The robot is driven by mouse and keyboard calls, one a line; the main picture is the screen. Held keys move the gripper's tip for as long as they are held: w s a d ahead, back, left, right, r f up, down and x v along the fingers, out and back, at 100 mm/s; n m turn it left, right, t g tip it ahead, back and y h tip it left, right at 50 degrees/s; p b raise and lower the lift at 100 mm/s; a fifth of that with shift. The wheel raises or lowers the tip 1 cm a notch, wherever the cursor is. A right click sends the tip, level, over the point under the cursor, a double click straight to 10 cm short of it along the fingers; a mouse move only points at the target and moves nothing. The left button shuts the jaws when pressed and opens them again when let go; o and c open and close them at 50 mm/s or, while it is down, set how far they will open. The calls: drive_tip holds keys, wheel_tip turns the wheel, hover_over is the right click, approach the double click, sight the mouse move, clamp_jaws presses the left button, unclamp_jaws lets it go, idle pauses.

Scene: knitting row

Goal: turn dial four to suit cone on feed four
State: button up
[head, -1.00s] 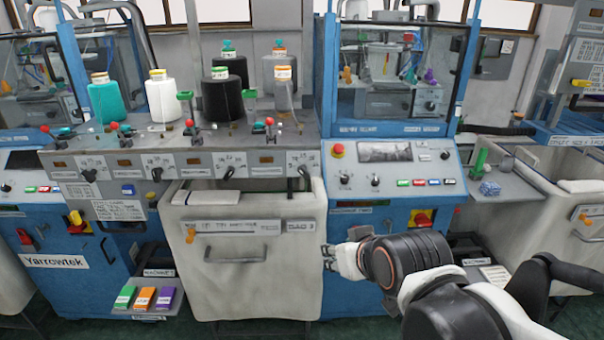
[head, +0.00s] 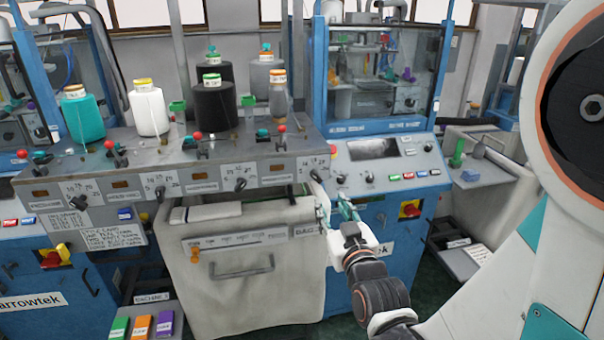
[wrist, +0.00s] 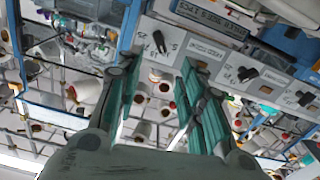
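A sloped grey panel (head: 110,180) carries a row of black pointer dials with printed numbers. The rightmost dial (head: 316,175), at the panel's right end, is small and its pointing is unclear. Behind the panel, the rightmost front cone (head: 279,100) is narrow and greyish with an orange-and-white top. My gripper (head: 333,212) is open and empty, just below and right of that dial, apart from it. In the wrist view, its teal fingers (wrist: 160,85) are spread; black dials (wrist: 159,42) and (wrist: 248,73) show beyond them. I cannot tell which dials these are.
Teal (head: 82,118), white (head: 149,110) and black (head: 212,106) cones stand left of the narrow one, with more behind. Red-knobbed levers (head: 197,137) stand along the panel. A cream bin (head: 245,285) hangs below it. A blue machine (head: 390,180) stands close on the right.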

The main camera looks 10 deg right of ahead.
sight(317, 179)
drive_tip(key=w, duration=1.3)
drive_tip(key=shift+w, duration=0.35)
